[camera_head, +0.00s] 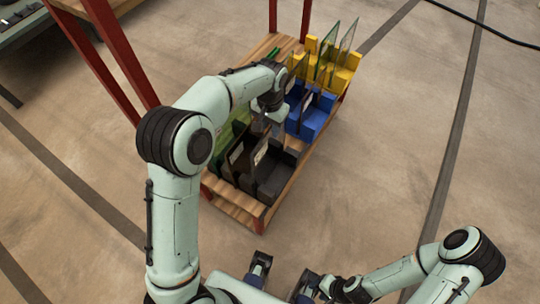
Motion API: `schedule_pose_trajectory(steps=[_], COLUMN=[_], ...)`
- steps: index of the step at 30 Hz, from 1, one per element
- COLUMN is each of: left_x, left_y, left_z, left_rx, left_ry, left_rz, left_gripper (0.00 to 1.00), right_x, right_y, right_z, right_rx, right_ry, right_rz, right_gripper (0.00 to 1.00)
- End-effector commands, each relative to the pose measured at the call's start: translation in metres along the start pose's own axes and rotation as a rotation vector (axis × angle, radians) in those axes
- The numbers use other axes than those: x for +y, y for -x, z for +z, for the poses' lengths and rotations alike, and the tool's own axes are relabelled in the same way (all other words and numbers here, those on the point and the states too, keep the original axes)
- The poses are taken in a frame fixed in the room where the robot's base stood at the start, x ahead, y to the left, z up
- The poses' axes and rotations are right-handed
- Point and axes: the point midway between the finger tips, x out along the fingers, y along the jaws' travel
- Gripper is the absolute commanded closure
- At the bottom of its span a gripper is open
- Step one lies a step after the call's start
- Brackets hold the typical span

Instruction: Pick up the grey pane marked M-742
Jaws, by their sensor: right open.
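Two dark grey-brown panes with pale labels stand upright in a dark grey rack (278,176) at the near end of a wooden shelf. One pane (236,158) is to the left and the other pane (259,154) is beside it. The label text is too small to read, so I cannot tell which is M-742. My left gripper (268,122) reaches over the shelf, just beyond the dark panes. Its fingertips are mostly hidden, and I cannot tell whether it holds anything. My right gripper (283,276) is open and empty near the bottom middle, away from the shelf.
The wooden shelf (233,203) has red posts (118,62). A blue rack (316,117) and a yellow rack (345,70) with clear panes stand farther along it. Green panes or a green rack show at the left, partly behind my arm.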

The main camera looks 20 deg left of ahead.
Motion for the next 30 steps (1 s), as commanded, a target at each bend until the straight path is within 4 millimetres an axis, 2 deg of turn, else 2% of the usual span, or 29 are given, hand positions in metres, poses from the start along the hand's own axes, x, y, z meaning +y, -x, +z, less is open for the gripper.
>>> schedule_pose_trajectory(steps=[1,6,15,17,18,19,30], left_x=[-0.001,-0.001,-0.001,-0.001,-0.001,-0.001,-0.001], left_y=[-0.011,-0.032,-0.036,-0.036,-0.036,-0.036,-0.036], left_z=[0.001,0.000,-0.001,-0.001,-0.001,-0.001,-0.001], left_rx=[-0.006,-0.004,0.000,0.000,0.000,0.000,0.000], left_ry=[0.000,0.001,0.000,0.000,0.000,0.000,0.000], left_rz=[0.000,0.000,0.000,0.000,0.000,0.000,0.000], left_gripper=[0.64,0.64,0.64,0.83,0.96,1.00,1.00], right_x=[0.001,0.001,0.001,0.001,0.001,0.001,0.001], right_y=[-0.001,-0.004,-0.004,-0.004,-0.004,-0.004,-0.004], right_z=[0.000,0.000,0.000,0.000,0.000,0.000,0.000], right_rx=[0.000,-0.001,-0.001,-0.001,-0.001,-0.001,-0.001], right_ry=[0.000,0.000,0.000,0.000,0.000,0.000,0.000], right_rz=[0.000,0.000,0.000,0.000,0.000,0.000,0.000], right_gripper=[0.57,0.57,0.57,0.57,0.57,0.57,0.57])
